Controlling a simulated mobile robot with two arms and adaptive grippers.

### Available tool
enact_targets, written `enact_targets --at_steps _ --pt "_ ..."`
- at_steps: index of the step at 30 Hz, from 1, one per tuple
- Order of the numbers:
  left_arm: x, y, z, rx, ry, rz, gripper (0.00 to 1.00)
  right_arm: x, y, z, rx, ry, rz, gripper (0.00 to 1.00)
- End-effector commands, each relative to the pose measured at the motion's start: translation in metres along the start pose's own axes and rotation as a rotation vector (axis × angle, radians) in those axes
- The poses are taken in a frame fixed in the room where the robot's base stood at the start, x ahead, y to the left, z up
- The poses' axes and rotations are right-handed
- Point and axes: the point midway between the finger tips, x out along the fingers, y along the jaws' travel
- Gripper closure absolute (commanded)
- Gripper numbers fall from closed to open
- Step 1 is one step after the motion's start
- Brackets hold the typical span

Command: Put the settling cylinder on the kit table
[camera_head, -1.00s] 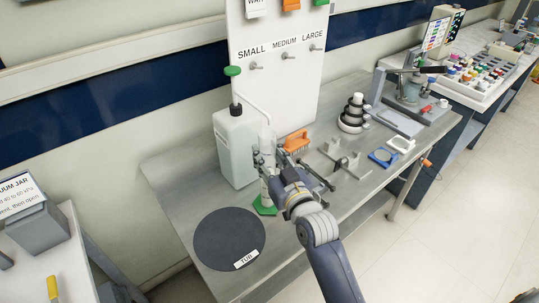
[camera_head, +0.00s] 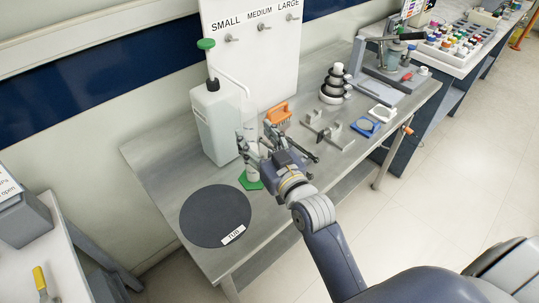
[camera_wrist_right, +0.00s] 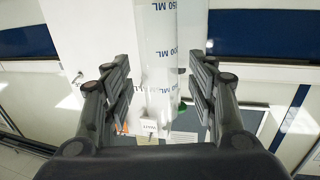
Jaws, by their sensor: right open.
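The settling cylinder (camera_head: 250,182) is a tall clear tube with a green foot. It stands upright on the metal bench (camera_head: 160,160), in front of a white jug. In the right wrist view the tube (camera_wrist_right: 157,45) shows printed ML marks and rises between my fingers. My right gripper (camera_head: 256,146) is open around the tube, with one finger on each side. In the wrist view gaps show between both fingers (camera_wrist_right: 159,85) and the tube. My left gripper is not in view. I cannot tell which surface is the kit table.
A white jug (camera_head: 213,122) with a green-topped pump stands close behind the cylinder. A dark round mat (camera_head: 213,215) labelled TUB lies to its left. An orange brush (camera_head: 277,114), metal stand (camera_head: 326,130) and stacked rings (camera_head: 333,88) are to its right. A white table (camera_head: 50,250) is at left.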

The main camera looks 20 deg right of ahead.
Motion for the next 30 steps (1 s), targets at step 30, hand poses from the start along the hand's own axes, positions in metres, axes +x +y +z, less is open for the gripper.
enact_targets --at_steps 30 --pt "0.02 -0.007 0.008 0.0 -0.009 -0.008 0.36 -0.082 0.0 0.0 0.0 0.0 0.0 0.47"
